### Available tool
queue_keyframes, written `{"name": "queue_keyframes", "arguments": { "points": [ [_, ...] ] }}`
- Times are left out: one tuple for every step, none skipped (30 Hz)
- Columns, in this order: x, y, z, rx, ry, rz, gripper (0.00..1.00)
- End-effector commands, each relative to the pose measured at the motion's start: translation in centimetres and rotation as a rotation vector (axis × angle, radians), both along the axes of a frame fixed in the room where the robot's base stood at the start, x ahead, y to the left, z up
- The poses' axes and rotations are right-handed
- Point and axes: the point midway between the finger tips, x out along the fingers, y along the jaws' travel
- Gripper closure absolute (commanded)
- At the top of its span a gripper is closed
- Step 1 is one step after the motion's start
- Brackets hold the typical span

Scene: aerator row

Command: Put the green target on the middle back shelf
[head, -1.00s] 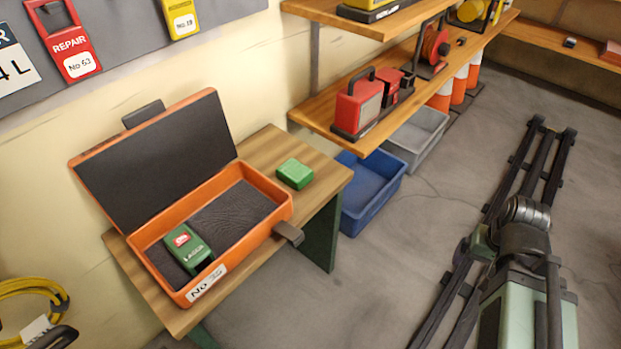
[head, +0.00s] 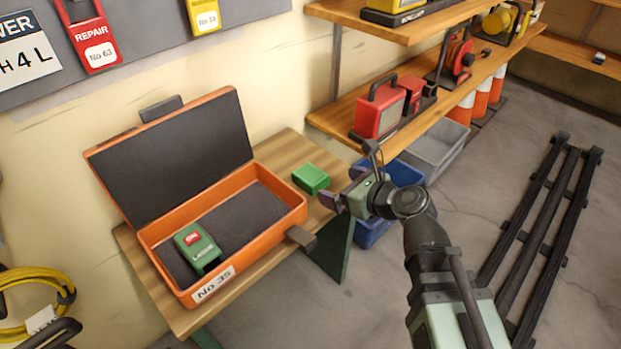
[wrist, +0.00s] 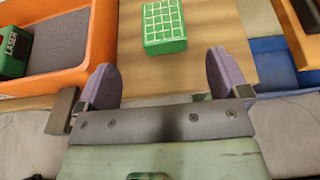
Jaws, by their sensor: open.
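The green target (head: 311,179), a small green block, lies on the wooden bench just right of the open orange case. In the wrist view its gridded white-and-green face (wrist: 164,25) shows at the top, beyond the fingertips. My gripper (head: 344,187) is open and empty, just right of the block in the head view. Its two purple-grey fingers (wrist: 160,80) are apart, with the block ahead of the gap and not touching. Wooden wall shelves (head: 335,128) stand to the right; I cannot tell which is the middle back shelf.
The orange case (head: 293,208) holds a green laser device (head: 197,249). Its latch sticks out near my gripper. A red lamp (head: 380,110) and other tools stand on the wall shelves. A blue bin (head: 405,172) and a grey bin (head: 437,150) sit below.

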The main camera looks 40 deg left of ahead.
Motion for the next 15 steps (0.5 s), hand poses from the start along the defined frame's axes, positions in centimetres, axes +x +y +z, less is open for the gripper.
{"name": "queue_keyframes", "arguments": {
  "points": [
    [0.0, 0.0, -0.1, 0.0, 0.0, 0.0, 0.06],
    [0.1, 0.2, -0.2, -0.001, -0.001, 0.0, 0.06],
    [0.2, 0.5, -0.4, -0.001, -0.001, 0.002, 0.06],
    [0.3, 0.8, -0.6, -0.001, -0.001, 0.003, 0.06],
    [0.4, 1.3, -0.8, -0.002, -0.002, 0.003, 0.06],
    [0.5, 2.0, -1.2, -0.002, -0.002, 0.003, 0.06],
    [0.6, 2.6, -1.5, -0.002, -0.003, 0.003, 0.06],
    [0.7, 3.2, -1.7, -0.002, -0.002, 0.004, 0.06],
    [0.9, 3.9, -2.1, -0.004, -0.003, 0.004, 0.06],
    [1.0, 4.4, -2.2, -0.004, -0.003, 0.004, 0.06],
    [1.0, 4.8, -2.3, -0.003, -0.003, 0.004, 0.06],
    [1.0, 5.1, -2.4, -0.003, -0.003, 0.002, 0.06],
    [1.0, 5.1, -2.3, -0.003, -0.003, 0.002, 0.06],
    [1.0, 5.1, -2.3, -0.004, -0.003, 0.002, 0.06],
    [1.0, 5.2, -2.2, -0.004, -0.003, 0.002, 0.06]
  ]
}}
